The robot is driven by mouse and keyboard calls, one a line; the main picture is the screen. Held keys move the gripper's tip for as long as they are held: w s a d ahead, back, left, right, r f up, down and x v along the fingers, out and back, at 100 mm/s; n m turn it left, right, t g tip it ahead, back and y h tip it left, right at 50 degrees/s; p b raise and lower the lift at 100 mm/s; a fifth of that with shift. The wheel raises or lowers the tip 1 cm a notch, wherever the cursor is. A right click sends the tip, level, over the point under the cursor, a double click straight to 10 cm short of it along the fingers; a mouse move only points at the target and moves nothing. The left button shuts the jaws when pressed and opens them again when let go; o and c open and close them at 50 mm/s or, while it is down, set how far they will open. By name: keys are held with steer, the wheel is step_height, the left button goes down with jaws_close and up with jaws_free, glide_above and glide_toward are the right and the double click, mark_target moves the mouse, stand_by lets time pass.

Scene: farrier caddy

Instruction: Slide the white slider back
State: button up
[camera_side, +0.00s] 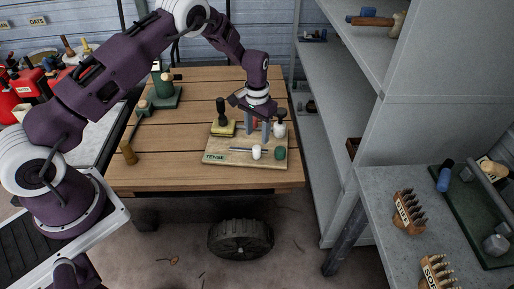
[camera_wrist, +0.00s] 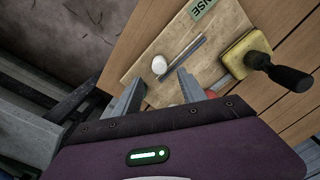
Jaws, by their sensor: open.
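The white slider (camera_side: 256,152) is a small rounded white knob beside a dark thin slot or rail on a light wooden board (camera_side: 226,160) labelled TENSE. It also shows in the wrist view (camera_wrist: 159,65), at one end of the dark rail (camera_wrist: 185,52). My gripper (camera_side: 258,139) is open, pointing down above the board, just behind the white slider. In the wrist view my gripper (camera_wrist: 162,76) has its two grey fingertips spread, with the slider just beyond the gap between them. Whether either finger touches the slider cannot be told.
A red part (camera_wrist: 211,94) is partly hidden by my gripper. A grey shelf unit (camera_side: 340,110) stands right of the table.

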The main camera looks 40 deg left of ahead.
mark_target(257, 147)
step_height(257, 147, down, 8)
steer(key=shift+r, duration=0.25)
jaws_close()
steer(key=shift+r, duration=0.1)
stand_by(1.2)
